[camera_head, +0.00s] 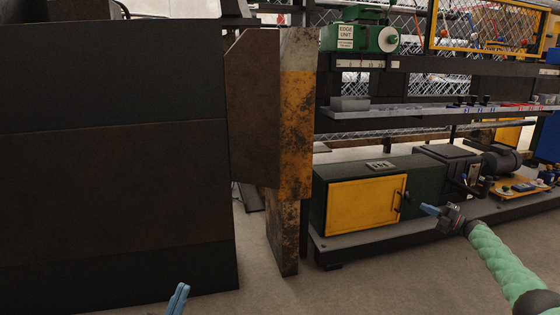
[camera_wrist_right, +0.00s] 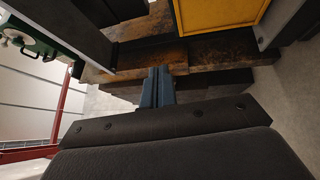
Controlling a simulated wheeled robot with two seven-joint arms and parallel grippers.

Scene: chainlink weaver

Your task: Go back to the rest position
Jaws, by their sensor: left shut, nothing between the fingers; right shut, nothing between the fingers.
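My left gripper (camera_head: 178,299) shows only as blue fingertips at the bottom edge of the head view, shut and empty, in front of the large dark panel. The rest of that arm is out of view. My right gripper (camera_head: 430,210) reaches in on a green arm from the lower right. Its blue fingers are shut and empty, and they appear just right of the yellow cabinet door (camera_head: 362,205). In the right wrist view the closed blue fingers (camera_wrist_right: 157,88) stand in the middle with nothing between them. I cannot tell the exact gap to the cabinet.
A large dark panel (camera_head: 110,190) fills the left. A worn yellow-and-rust post (camera_head: 297,130) stands beside it. Grey floor (camera_head: 400,285) is open in front.

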